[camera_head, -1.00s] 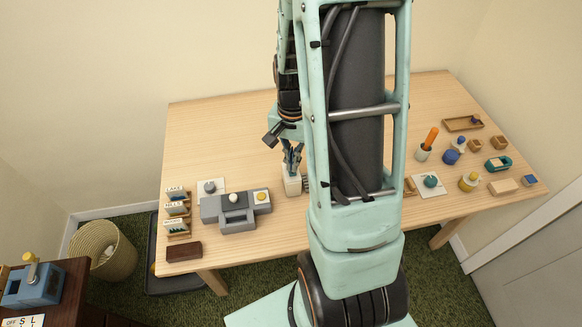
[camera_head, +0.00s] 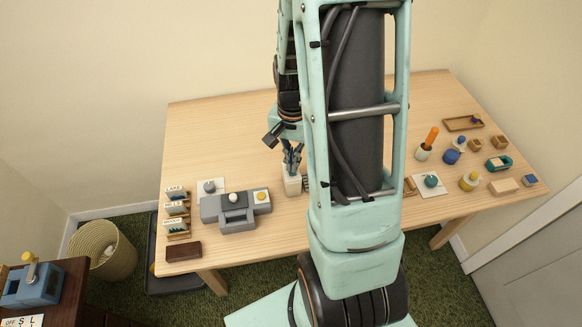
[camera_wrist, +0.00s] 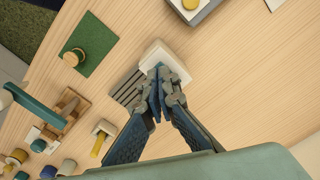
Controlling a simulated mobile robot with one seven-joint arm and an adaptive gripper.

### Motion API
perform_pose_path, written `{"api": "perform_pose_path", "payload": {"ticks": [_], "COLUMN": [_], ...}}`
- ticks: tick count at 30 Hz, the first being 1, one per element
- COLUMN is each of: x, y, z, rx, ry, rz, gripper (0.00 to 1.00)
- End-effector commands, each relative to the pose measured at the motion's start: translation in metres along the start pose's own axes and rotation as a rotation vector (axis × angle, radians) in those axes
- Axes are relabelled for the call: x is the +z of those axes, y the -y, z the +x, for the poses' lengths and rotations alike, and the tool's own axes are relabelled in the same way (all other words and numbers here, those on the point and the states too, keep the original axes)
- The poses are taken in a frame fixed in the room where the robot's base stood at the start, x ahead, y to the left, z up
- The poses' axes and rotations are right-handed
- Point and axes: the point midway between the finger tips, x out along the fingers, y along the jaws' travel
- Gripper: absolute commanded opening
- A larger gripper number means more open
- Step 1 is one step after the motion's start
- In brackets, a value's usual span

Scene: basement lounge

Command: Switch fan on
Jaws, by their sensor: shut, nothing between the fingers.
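No thing in view is clearly a fan. A small blue device (camera_head: 38,289) with a yellow knob on top stands on the dark cabinet at the lower left. A card (camera_head: 22,322) marked "OFF S L" lies in front of it, partly cut off. My gripper (camera_head: 291,168) is shut and empty, pointing down over a small white block (camera_head: 292,187) on the table. In the wrist view my gripper's fingertips (camera_wrist: 162,88) overlap the white block (camera_wrist: 158,52); I cannot tell whether they touch it. Dark slats show beside the block.
A grey device (camera_head: 238,222) with a yellow knob stands left of the block on the wooden table (camera_head: 220,130). Labelled racks (camera_head: 176,210) and a brown box (camera_head: 184,251) are further left. Several small items lie at the right. A basket (camera_head: 118,262) stands on the floor.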

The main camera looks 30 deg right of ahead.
Motion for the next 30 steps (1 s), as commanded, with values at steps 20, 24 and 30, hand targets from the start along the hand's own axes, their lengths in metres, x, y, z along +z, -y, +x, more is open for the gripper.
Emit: {"api": "perform_pose_path", "payload": {"ticks": [20,24,30], "x": [0.000,0.000,0.000], "y": [0.000,0.000,0.000], "z": [0.011,0.013,0.016], "rx": [0.000,0.000,0.000], "ry": [0.000,0.000,0.000], "rz": [0.000,0.000,0.000], "gripper": [0.00,0.00,0.00]}}
